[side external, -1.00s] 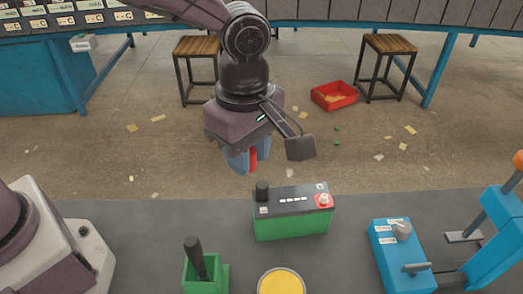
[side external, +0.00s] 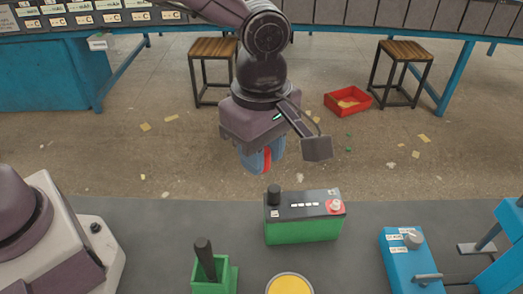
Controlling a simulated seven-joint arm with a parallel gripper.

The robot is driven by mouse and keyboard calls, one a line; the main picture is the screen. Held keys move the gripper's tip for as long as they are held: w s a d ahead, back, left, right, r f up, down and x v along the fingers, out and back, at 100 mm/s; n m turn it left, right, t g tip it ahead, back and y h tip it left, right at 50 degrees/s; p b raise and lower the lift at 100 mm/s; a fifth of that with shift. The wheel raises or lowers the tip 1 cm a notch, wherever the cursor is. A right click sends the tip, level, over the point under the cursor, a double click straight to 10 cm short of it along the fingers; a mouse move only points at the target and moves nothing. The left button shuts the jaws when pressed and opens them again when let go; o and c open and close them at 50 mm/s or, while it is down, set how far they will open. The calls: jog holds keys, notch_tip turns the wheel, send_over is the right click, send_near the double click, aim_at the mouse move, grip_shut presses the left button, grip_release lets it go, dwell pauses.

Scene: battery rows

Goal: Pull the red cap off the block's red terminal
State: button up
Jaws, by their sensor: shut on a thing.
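My gripper (side external: 263,168) hangs above and behind the green battery block (side external: 302,231), clear of it. Its blue fingers are shut on the red cap (side external: 267,159), which shows as a narrow red strip between them. The block has a dark top and stands upright on the grey table. Its red terminal (side external: 336,205), at the right end of the top, shows a pale bare post on a red patch. A black cap (side external: 274,194) stands at the left end of the top.
A green holder (side external: 227,273) with a black handle (side external: 204,256) stands front left. A yellow round pad (side external: 289,286) lies at the front. A blue box with a knob (side external: 401,262) stands to the right. Bare table lies between the block and this box.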

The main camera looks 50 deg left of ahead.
jog(key=shift+r, duration=0.4)
jog(key=shift+r, duration=2.35)
